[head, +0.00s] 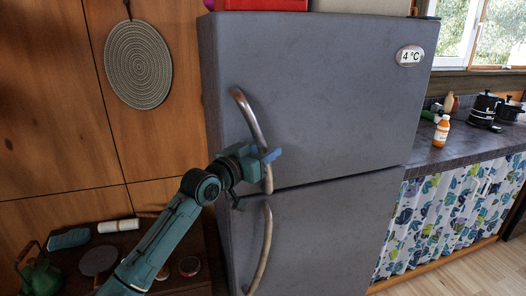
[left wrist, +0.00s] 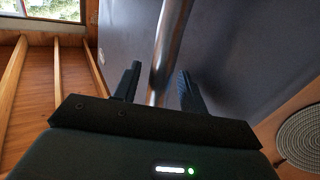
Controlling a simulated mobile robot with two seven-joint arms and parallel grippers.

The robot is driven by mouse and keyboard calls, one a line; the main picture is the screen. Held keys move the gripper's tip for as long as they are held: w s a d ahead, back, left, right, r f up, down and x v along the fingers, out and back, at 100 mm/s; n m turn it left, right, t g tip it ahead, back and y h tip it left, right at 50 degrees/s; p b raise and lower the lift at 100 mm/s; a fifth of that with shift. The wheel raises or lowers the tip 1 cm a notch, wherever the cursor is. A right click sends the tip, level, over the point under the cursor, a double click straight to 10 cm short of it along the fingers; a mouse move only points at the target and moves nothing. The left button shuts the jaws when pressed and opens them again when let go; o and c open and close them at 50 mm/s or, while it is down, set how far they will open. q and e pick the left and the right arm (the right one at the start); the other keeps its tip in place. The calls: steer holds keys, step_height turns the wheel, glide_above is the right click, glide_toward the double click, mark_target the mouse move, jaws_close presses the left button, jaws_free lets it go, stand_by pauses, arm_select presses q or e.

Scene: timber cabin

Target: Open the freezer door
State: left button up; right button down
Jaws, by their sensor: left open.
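A grey two-door fridge-freezer stands in the middle of the head view. Its upper freezer door (head: 320,90) is shut, with a curved metal handle (head: 249,118) on its left side. The lower door (head: 335,235) is also shut and has its own curved handle (head: 262,250). My left gripper (head: 270,163) is at the lower end of the upper handle. In the left wrist view, the open fingers (left wrist: 157,88) stand on either side of the handle bar (left wrist: 166,50), with gaps visible beside it. My right gripper is not in view.
A low dark shelf (head: 128,240) with a green kettle (head: 40,268) and several small items is at the lower left. A woven round mat (head: 138,64) hangs on the wooden wall. A counter (head: 455,140) with an orange bottle (head: 441,131) is at the right.

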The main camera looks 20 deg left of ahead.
arm_select(q)
jaws_close()
stand_by(0.3)
steer(key=shift+s+d+f, duration=0.1)
steer(key=shift+s+d, duration=0.05)
stand_by(0.3)
